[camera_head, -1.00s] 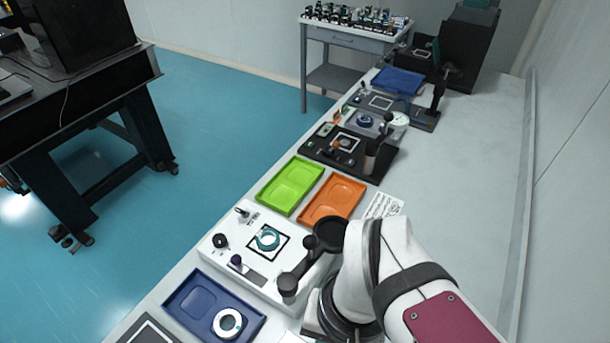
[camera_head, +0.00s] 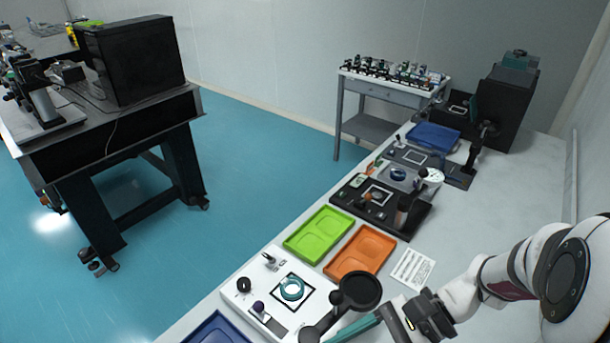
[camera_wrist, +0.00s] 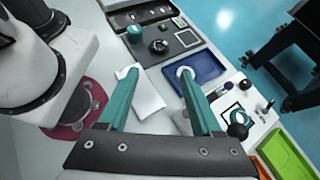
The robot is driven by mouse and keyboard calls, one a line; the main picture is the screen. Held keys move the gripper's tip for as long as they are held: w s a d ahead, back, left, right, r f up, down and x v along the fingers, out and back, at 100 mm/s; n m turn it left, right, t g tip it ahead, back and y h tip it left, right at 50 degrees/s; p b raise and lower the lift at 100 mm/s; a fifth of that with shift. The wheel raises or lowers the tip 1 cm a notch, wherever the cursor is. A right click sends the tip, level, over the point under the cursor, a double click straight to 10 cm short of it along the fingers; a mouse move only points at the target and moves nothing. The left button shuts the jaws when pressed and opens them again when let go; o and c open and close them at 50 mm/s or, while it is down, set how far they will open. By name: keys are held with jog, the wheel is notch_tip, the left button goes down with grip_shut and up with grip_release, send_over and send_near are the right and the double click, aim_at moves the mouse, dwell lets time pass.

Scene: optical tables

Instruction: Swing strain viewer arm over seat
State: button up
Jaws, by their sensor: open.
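The strain viewer has a white base (camera_head: 246,273) with a black square seat outline, and a teal ring (camera_head: 283,294) sits inside it. The viewer's black arm (camera_head: 325,322) carries a round black head (camera_head: 360,289), which is off to the right of the seat. My gripper (camera_head: 352,329) shows as a teal finger just below and right of the head; I cannot tell whether it touches. In the wrist view, my gripper (camera_wrist: 157,72) has its two teal fingers wide apart with nothing held.
A green tray (camera_head: 319,234) and an orange tray (camera_head: 360,252) lie behind the viewer, with a printed sheet (camera_head: 413,269) beside them. A blue tray (camera_wrist: 207,66) lies ahead of the right finger. Black instruments (camera_head: 385,208) stand farther back.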

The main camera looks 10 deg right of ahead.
jog(key=w+d+f+m+t+y, duration=0.45)
jog(key=w+d+m+t, duration=0.25)
jog(key=d+m+t, duration=0.45)
jog(key=x, duration=1.4)
jog(key=shift+w+a+f+h, duration=0.2)
jog(key=shift+a+f+h, duration=0.15)
jog(key=shift+f, duration=0.25)
jog(key=shift+d, duration=0.1)
grip_shut()
